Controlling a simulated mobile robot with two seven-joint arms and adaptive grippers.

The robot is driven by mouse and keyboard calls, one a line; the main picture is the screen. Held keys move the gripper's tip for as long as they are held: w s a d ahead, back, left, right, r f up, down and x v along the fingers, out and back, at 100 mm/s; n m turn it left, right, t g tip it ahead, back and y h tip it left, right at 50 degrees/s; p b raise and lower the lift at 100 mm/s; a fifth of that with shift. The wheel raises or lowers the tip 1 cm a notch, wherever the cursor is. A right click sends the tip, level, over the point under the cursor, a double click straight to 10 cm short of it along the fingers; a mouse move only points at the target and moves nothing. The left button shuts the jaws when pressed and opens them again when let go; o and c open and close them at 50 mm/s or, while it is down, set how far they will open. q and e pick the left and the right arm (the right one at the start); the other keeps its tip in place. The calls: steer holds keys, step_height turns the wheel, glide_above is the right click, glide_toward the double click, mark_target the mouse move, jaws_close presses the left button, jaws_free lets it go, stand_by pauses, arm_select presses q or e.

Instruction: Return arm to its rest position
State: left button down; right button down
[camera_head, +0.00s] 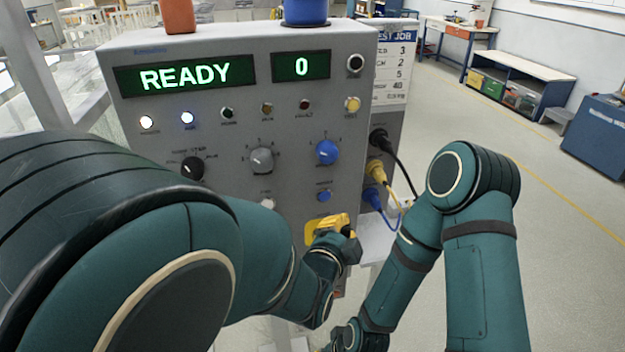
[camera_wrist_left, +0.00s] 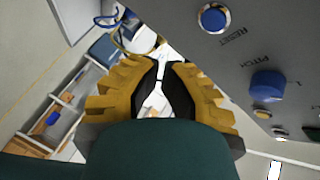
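My left gripper (camera_head: 332,226), with yellow fingers, is in front of the lower right part of the grey control panel (camera_head: 225,110) in the head view. In the left wrist view the fingers (camera_wrist_left: 163,75) are a little apart, with a narrow gap between their dark pads and nothing held. A blue RESET button (camera_wrist_left: 213,18) and a blue PITCH knob (camera_wrist_left: 268,85) are to the right of the fingers there, apart from them. My right arm (camera_head: 400,265) hangs bent at the right of the panel. Its gripper is out of view below the frame.
The display (camera_head: 185,75) reads READY and the counter (camera_head: 300,66) reads 0. Black, yellow and blue cables (camera_head: 376,172) plug into the panel's right side. Open floor (camera_head: 570,230) lies to the right, with a bench (camera_head: 515,80) and a blue cabinet (camera_head: 597,135) beyond.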

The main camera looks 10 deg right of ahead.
arm_select(q)
steer(key=a+f+n+g+y, duration=0.5)
steer(key=a+f+n, duration=0.5)
steer(key=a+f, duration=0.75)
steer(key=s+a+f+n+g, duration=0.6)
steer(key=s+a+f+n, duration=0.2)
steer(key=s+f, duration=0.5)
steer(key=n, duration=0.2)
steer(key=shift+s+n, duration=0.35)
steer(key=shift+n, duration=0.05)
